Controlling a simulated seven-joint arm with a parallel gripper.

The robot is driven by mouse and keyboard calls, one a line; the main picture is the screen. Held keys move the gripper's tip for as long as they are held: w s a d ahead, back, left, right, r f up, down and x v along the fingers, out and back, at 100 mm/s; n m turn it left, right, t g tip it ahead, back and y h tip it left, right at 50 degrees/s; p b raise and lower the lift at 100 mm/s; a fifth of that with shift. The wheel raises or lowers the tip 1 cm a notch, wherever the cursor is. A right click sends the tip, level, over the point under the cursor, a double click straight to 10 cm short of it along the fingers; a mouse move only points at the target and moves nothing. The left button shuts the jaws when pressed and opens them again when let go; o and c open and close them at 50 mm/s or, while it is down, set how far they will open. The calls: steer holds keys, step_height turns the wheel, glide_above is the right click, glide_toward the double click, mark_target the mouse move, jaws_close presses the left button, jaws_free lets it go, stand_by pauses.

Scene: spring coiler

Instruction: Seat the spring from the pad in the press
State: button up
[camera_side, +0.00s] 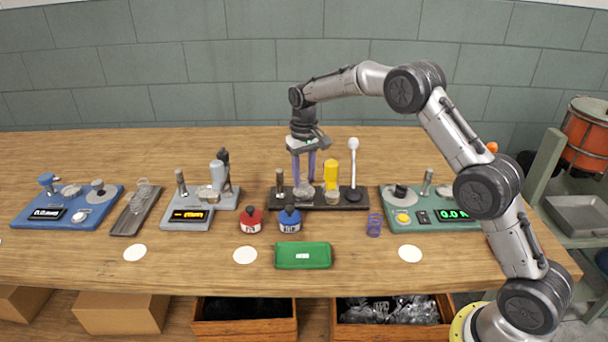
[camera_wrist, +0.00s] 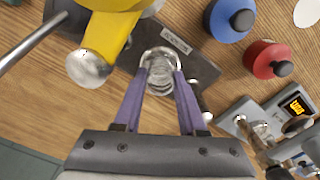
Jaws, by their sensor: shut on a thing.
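My gripper (camera_side: 304,176) points down over a long dark base (camera_side: 340,205) in the middle of the bench. In the wrist view its purple fingers (camera_wrist: 160,80) are shut on a silvery, coil-like piece (camera_wrist: 160,75), which looks like the spring. The piece is at or just above a round ring on the base (camera_wrist: 200,62); I cannot tell whether it touches. The base carries a yellow upright part (camera_side: 330,174) with a clear round end (camera_wrist: 88,68) beside the fingers. A dark pad (camera_side: 126,224) at the left holds clear coil-like pieces (camera_side: 142,188).
A white-knobbed lever (camera_side: 353,150) and a metal post (camera_side: 280,181) stand close to my gripper. Devices with displays flank the base.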

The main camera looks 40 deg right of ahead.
steer(key=o, duration=1.4)
steer(key=shift+r, duration=0.1)
steer(key=shift+r, duration=4.35)
